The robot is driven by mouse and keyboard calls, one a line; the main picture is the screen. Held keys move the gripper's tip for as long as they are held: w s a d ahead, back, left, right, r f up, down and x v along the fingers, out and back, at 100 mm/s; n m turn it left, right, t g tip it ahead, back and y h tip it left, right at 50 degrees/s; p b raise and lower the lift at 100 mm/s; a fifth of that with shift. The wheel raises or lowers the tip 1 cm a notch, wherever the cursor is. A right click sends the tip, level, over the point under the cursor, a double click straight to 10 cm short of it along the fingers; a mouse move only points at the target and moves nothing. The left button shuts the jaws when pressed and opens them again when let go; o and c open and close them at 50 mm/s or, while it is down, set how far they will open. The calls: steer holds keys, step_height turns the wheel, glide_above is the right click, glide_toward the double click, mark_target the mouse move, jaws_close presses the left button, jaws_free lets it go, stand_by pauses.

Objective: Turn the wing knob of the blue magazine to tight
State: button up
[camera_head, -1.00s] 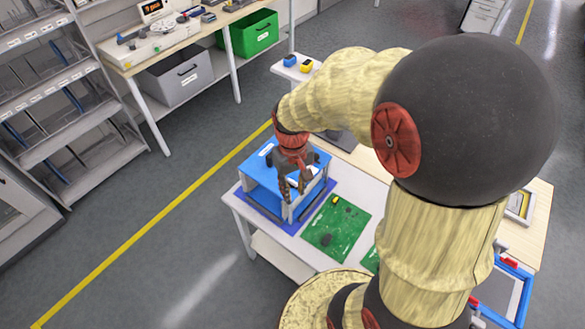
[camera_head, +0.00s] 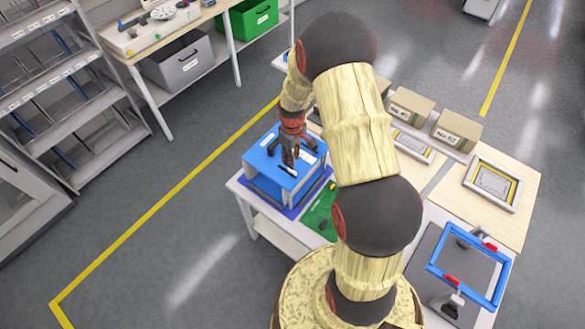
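The blue magazine (camera_head: 265,165) stands on a darker blue mat at the left end of the white trolley top. It has a blue top plate and pale uprights. My gripper (camera_head: 290,162) points down at the magazine's top plate, near its middle right. White labels show on the top plate.
A green mat (camera_head: 319,213) lies right of the magazine, partly behind my arm. A blue frame with red clips (camera_head: 469,264) stands at the lower right. A shelf rack (camera_head: 60,95) stands left, across open floor.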

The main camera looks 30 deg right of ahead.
mark_target(292, 172)
steer(key=shift+f+p, duration=0.55)
steer(key=shift+f, duration=3)
steer(key=shift+c, duration=0.5)
jaws_close()
